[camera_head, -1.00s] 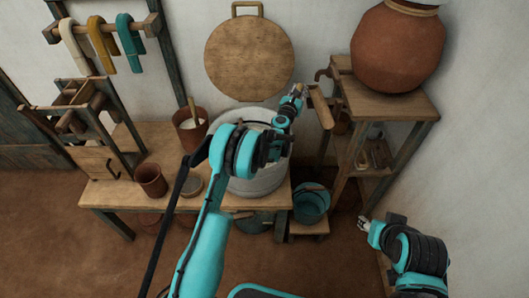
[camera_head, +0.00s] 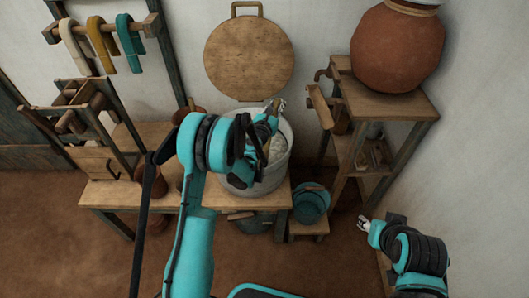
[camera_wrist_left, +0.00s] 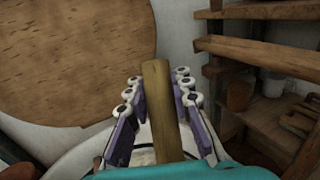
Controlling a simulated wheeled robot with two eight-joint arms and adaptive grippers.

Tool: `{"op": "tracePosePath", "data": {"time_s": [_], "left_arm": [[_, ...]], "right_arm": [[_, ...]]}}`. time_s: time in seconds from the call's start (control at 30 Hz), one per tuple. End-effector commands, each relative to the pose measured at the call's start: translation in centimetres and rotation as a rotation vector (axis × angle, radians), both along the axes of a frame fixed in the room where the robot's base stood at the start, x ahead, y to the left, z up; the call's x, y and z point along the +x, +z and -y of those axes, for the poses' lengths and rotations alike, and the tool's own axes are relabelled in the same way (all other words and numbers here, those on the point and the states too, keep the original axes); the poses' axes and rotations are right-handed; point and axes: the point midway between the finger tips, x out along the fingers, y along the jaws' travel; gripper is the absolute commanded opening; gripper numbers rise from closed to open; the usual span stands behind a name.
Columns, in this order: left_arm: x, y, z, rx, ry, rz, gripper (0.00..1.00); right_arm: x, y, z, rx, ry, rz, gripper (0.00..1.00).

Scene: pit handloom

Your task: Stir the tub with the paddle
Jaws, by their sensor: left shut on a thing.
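The tub (camera_head: 262,188) is a round grey-white vessel on the wooden table, with pale contents showing inside. My left gripper (camera_head: 277,106) is over the tub's far side. In the left wrist view, my left gripper (camera_wrist_left: 158,95) is shut on the paddle's wooden handle (camera_wrist_left: 160,105), which stands up between the fingers. The paddle's lower end is hidden by the arm and the tub, so I cannot tell how deep it reaches. The tub's rim (camera_wrist_left: 78,163) shows low in the wrist view. My right gripper (camera_head: 364,224) is away at the lower right; its fingers are too small to read.
A round wooden board (camera_head: 249,58) hangs on the wall behind the tub. A wooden shelf stand (camera_head: 385,105) with a large clay pot (camera_head: 398,48) is to the right. A teal bucket (camera_head: 311,205) stands on a low stool. Clay cups, partly hidden by my arm, stand left of the tub.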

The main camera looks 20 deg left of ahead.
Motion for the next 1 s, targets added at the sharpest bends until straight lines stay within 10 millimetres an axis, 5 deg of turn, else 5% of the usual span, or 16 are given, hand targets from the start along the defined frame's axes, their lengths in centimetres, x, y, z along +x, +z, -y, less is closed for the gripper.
{"op": "tracePosePath", "data": {"time_s": [0.17,0.6,1.0], "left_arm": [[0.3,0.0,0.3,-0.002,-0.002,0.0,0.0],[5.5,0.0,3.2,-0.001,-0.002,0.0,0.0],[6.0,0.2,3.4,-0.001,-0.001,0.0,0.0]], "right_arm": [[0.0,0.0,0.0,0.0,0.0,0.0,0.4],[0.0,0.0,0.0,0.0,0.0,0.0,0.4],[0.0,0.1,0.0,0.0,0.0,0.0,0.4]]}}
